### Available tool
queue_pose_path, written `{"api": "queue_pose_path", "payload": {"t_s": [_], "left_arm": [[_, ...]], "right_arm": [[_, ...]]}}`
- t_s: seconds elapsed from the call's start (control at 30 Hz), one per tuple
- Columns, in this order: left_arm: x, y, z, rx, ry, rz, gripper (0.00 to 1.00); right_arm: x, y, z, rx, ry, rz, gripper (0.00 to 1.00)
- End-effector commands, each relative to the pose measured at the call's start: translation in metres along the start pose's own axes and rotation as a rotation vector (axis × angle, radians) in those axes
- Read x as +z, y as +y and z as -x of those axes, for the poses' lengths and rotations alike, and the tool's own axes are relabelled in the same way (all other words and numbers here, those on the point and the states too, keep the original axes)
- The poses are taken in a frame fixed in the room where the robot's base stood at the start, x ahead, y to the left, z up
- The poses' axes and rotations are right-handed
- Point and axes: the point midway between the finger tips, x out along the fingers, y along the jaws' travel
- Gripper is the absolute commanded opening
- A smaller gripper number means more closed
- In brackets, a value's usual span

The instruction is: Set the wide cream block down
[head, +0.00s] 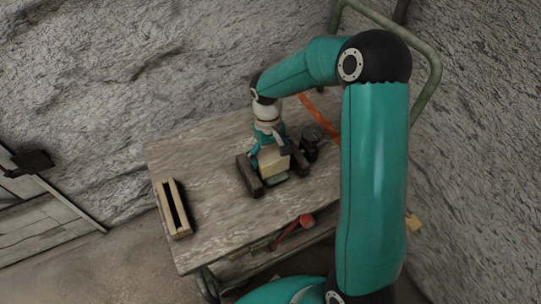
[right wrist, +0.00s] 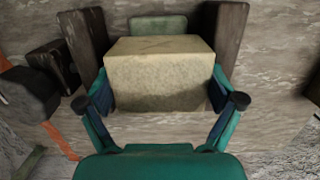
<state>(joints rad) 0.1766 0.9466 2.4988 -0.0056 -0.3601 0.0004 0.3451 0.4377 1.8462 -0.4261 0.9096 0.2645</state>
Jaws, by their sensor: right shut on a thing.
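The wide cream block (head: 273,161) is over the wooden cart top, between two dark wooden bars, one on the left (head: 249,176) and one on the right (head: 299,161). In the right wrist view the cream block (right wrist: 160,78) fills the middle, with a finger against each side. My right gripper (right wrist: 161,92) is shut on it; it also shows in the head view (head: 271,150). A pale green piece (right wrist: 158,26) shows just beyond the block. The block's underside is hidden, so I cannot tell whether it rests on anything. My left gripper is out of view.
A light wooden slotted frame (head: 164,196) lies at the cart's left end. A black object (head: 309,140) and an orange strip (head: 319,118) are close by at the right. The bare cart top (head: 210,163) is clear between frame and bars. A red-headed tool (head: 304,221) shows lower down.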

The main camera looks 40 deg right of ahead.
Motion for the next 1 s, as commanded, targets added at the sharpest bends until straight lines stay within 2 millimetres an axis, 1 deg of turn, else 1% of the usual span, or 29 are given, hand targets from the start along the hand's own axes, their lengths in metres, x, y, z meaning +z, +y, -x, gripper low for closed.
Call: {"api": "queue_pose_path", "payload": {"t_s": [0.23, 0.8, 0.83, 0.87, 1.0], "left_arm": [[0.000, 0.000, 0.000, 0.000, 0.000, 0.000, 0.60], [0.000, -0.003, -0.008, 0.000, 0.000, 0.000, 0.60], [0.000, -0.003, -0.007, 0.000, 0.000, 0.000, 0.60], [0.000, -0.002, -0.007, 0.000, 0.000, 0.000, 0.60], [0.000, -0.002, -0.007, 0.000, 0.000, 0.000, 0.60]], "right_arm": [[-0.001, 0.000, 0.001, 0.000, 0.003, 0.000, 0.23], [-0.002, -0.001, -0.009, 0.000, 0.002, 0.002, 0.23], [-0.002, -0.001, -0.008, 0.000, 0.003, 0.002, 0.97], [-0.002, -0.001, -0.008, 0.000, 0.003, 0.002, 1.00], [-0.002, -0.001, -0.009, 0.000, 0.002, 0.002, 1.00]]}}
